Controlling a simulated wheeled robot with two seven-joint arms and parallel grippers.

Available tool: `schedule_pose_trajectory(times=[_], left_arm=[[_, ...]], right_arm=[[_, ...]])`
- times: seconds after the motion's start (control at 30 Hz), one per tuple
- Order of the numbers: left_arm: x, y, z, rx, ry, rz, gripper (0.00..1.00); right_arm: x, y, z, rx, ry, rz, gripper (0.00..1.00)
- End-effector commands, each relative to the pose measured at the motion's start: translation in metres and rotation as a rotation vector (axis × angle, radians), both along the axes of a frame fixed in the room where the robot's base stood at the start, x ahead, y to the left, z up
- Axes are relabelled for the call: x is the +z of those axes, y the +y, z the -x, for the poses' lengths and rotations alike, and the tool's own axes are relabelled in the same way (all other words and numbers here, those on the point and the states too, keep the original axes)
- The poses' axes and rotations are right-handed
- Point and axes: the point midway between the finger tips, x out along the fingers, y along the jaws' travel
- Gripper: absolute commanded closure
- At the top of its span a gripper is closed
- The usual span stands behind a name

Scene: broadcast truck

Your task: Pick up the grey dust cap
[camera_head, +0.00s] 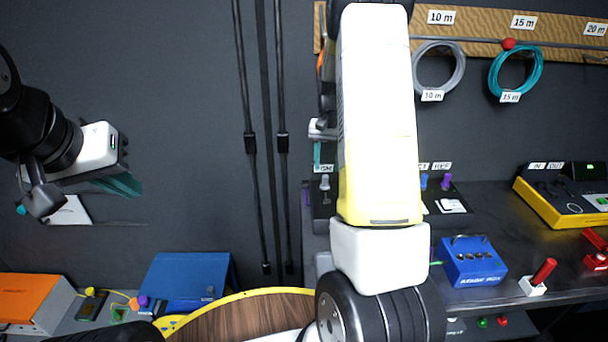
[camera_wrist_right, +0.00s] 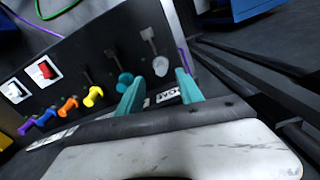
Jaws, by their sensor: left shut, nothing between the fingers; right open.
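The grey dust cap (camera_wrist_right: 160,66) is a small pale cap on a short strap at the end of a dark panel's row of coloured caps in the right wrist view. It appears to be the small grey piece (camera_head: 325,184) left of my right arm in the head view. My right gripper (camera_wrist_right: 160,92) is open, its teal fingers spread on either side below the cap in the picture; nothing is between them. In the head view my arm mostly hides this gripper. My left gripper (camera_head: 124,184) is shut and empty at the far left, away from the panel.
A teal cap (camera_wrist_right: 124,81) sits close to my right gripper's left finger, with a yellow cap (camera_wrist_right: 93,96) beyond it. In the head view a blue box (camera_head: 472,262) and a red-handled switch (camera_head: 540,277) stand on the right bench. Dark vertical cables (camera_head: 263,150) hang on the wall.

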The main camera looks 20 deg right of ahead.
Motion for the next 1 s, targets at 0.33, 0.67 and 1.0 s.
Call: schedule_pose_trajectory(times=[0.33,0.67,1.0], left_arm=[[0.0,0.0,0.0,0.0,0.0,0.0,1.0],[0.0,0.0,0.0,0.0,0.0,0.0,1.0],[0.0,0.0,0.0,0.0,0.0,0.0,1.0]], right_arm=[[-0.048,0.004,0.001,0.001,0.003,-0.001,0.57],[-0.059,0.005,0.0,0.002,0.0,-0.001,0.57],[-0.059,0.005,0.0,0.002,0.0,-0.001,1.0]])
